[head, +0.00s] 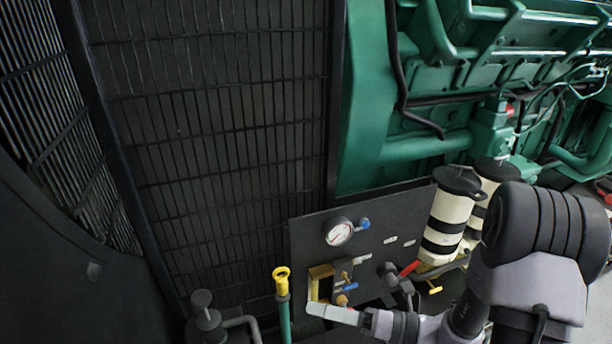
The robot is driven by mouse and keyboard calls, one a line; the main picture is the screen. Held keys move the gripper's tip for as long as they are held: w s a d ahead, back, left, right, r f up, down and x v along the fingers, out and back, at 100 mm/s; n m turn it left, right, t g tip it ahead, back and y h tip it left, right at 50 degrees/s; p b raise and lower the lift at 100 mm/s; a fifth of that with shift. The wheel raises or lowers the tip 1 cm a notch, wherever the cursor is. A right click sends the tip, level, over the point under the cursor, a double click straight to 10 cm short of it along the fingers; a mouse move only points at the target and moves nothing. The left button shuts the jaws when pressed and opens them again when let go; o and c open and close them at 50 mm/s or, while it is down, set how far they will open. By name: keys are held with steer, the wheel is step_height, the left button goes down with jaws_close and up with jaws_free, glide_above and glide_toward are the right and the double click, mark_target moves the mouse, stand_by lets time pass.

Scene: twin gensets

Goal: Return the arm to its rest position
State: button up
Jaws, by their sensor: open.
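My arm (540,270) comes in from the lower right, with grey links and thick black joint covers. It is bent, and its wrist reaches left along the bottom edge. My gripper (332,312) is at the lower middle, in front of the lower part of a dark panel (383,232). One pale finger shows clearly; the other is hard to make out. The gripper is open, and I see nothing held in it. A yellow bracket (314,284) and small brass fittings with a blue lever (350,287) are just above the finger. I cannot tell whether they touch.
A pressure gauge (339,231) and a red lever (411,267) are on the panel. Cream-and-black filter canisters (451,215) stand close to my arm. A yellow-topped dipstick (281,283) stands left of my gripper. A black grille (215,110) and green engine (430,140) lie behind.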

steer(key=s+a+r+n+g+h+b, duration=0.25)
steer(key=s+n+g+h, duration=0.55)
steer(key=s+n, duration=0.85)
steer(key=w+d+r+n+t+h+b, duration=0.2)
steer(key=d+r+n+t+h, duration=0.2)
steer(key=d+n+t+h, duration=0.3)
steer(key=n+t, duration=0.1)
steer(key=n, duration=0.4)
steer(key=shift+d+r+n, duration=0.35)
steer(key=shift+d, duration=0.05)
